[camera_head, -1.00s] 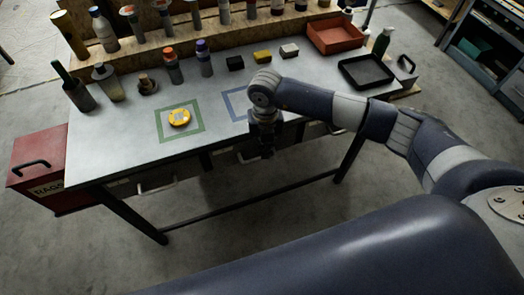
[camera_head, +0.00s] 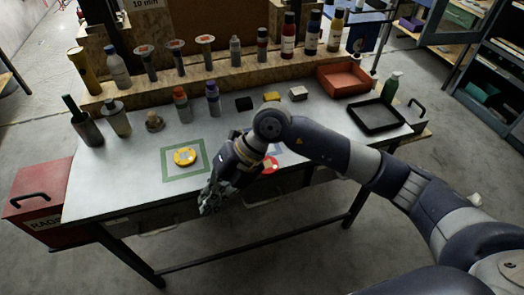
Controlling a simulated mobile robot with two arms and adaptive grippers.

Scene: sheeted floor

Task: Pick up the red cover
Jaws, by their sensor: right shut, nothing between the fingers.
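A round red thing, likely the red cover (camera_head: 270,165), lies on the workbench (camera_head: 110,185) by the blue taped outline (camera_head: 275,149). My right arm hides part of it. My right gripper (camera_head: 207,203) is shut and empty near the bench's front edge, to the left of the red cover and apart from it. A yellow round piece (camera_head: 185,156) lies inside the green taped square (camera_head: 168,178), up and left of the gripper. My left gripper is not in view.
Several bottles and cans stand along the back shelf (camera_head: 225,77). A red box (camera_head: 38,200) stands at the bench's left. The bench's left front is clear.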

